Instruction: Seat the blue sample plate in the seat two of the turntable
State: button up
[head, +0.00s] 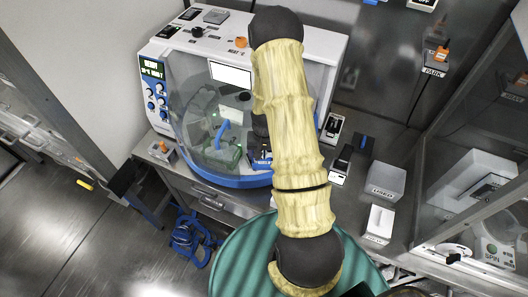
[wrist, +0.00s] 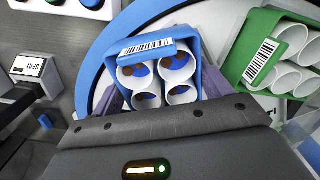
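The blue sample plate (wrist: 150,47), a blue holder with a white barcode label and several white round cups, is in the middle of the wrist view. My gripper (wrist: 160,95) has its purple-grey fingers close against both sides of the plate and appears shut on it. The plate is over the turntable (wrist: 95,60), whose pale disc and blue rim show behind it. In the head view the turntable's blue rim (head: 225,180) shows under a clear cover, and my arm hides most of my gripper. Seat two cannot be made out; the plate's underside is hidden.
A green plate (wrist: 285,45) with a barcode and white cups is close on the right in the wrist view. A small display box (wrist: 30,66) is at left. In the head view, grey boxes (head: 385,180) stand on the bench to the right, and the clear cover (head: 185,115) surrounds the turntable.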

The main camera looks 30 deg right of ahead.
jog(key=c, duration=0.4)
jog(key=shift+r, duration=0.1)
jog(key=shift+c, duration=0.2)
notch_tip(320, 180, up, 10)
jog(key=b, duration=0.2)
jog(key=shift+b, duration=0.35)
jog(key=shift+w+a, duration=0.1)
